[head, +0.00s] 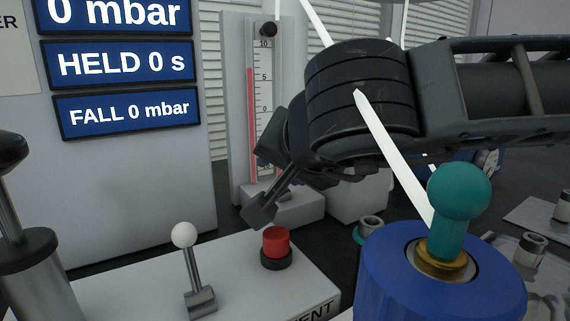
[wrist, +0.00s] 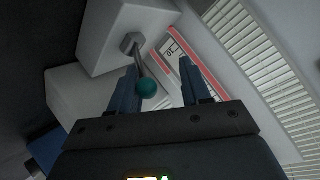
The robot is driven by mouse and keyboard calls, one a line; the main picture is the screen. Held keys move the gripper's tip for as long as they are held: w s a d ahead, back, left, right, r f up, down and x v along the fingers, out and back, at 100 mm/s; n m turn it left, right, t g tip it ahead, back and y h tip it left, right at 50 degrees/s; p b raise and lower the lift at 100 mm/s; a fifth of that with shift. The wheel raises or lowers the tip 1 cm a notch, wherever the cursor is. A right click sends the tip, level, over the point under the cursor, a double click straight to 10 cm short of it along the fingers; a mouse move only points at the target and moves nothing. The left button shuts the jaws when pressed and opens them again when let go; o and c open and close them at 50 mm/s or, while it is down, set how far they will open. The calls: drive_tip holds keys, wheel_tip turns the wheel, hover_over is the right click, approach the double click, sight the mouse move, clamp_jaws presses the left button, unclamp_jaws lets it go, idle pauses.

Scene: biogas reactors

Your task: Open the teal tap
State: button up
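In the wrist view a lever with a teal ball end (wrist: 147,88) sticks out of a pale box; I take it for the teal tap. My gripper (wrist: 158,64) is open, with one blue-grey finger on each side. The teal ball shows between the fingers, close to the left one; I cannot tell whether they touch. In the head view my gripper (head: 262,182) hangs in front of the gauge, and this lever cannot be made out there. A teal round knob (head: 461,195) on a brass collar tops a blue cylinder (head: 400,275) at the front right.
A red-scaled gauge (head: 250,100) stands behind my gripper and also shows in the wrist view (wrist: 175,58). A white-ball lever (head: 184,236) and a red button (head: 276,243) sit on a white box below. A display panel (head: 125,62) is at the left.

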drive_tip(key=shift+d, duration=0.1)
drive_tip(key=v, duration=0.7)
drive_tip(key=shift+s+r, duration=0.2)
drive_tip(key=shift+s, duration=0.1)
